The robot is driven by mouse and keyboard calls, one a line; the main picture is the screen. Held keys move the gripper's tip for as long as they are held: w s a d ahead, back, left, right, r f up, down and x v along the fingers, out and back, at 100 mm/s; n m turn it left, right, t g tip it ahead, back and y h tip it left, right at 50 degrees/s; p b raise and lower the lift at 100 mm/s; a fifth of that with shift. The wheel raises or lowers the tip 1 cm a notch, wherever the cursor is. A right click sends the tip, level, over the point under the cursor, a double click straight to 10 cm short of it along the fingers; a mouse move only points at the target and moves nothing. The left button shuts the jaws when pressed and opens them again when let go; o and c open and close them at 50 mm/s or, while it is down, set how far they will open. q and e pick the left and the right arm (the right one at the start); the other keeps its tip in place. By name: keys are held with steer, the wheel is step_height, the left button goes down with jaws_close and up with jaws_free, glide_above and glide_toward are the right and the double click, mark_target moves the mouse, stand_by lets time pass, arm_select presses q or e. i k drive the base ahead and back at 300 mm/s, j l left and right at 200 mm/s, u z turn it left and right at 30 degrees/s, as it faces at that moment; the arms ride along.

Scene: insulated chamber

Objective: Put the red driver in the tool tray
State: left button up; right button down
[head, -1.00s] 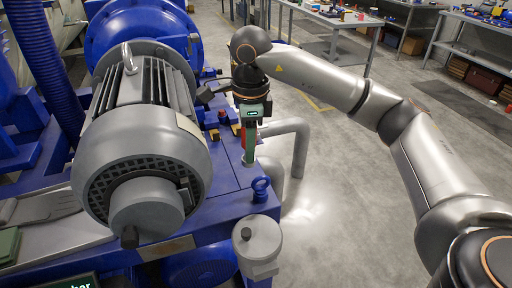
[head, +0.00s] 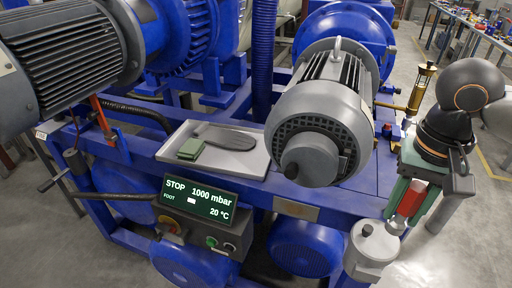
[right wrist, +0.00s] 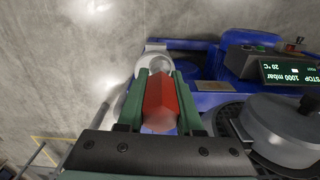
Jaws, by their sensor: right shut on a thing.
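The red driver (head: 411,198) is between the green fingers of my right gripper (head: 405,208), at the right of the head view. In the right wrist view the red driver (right wrist: 160,98) is clasped between both fingers of the right gripper (right wrist: 160,82), its red faceted part showing. Its far end is hidden. The tool tray (head: 232,168) is a shallow grey tray on the blue machine frame, left of the gripper and well apart from it. A green block (head: 190,149) and a dark grey flat object (head: 228,137) lie in it. My left gripper is not in view.
A large grey motor (head: 320,120) stands between the tray and my right gripper. A grey capped cylinder (head: 371,245) is just below that gripper. A lit display (head: 205,198) sits below the tray. Another motor (head: 60,60) is at upper left.

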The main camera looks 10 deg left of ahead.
mark_target(235, 162)
steer(key=j, duration=0.35)
steer(key=k+j, duration=0.15)
steer(key=j, duration=0.25)
steer(key=i+j, duration=0.1)
steer(key=j, duration=0.65)
steer(key=i+j, duration=0.35)
steer(key=j, duration=0.2)
steer(key=i+j+u, duration=0.15)
steer(key=i+j, duration=0.25)
steer(key=j, duration=0.15)
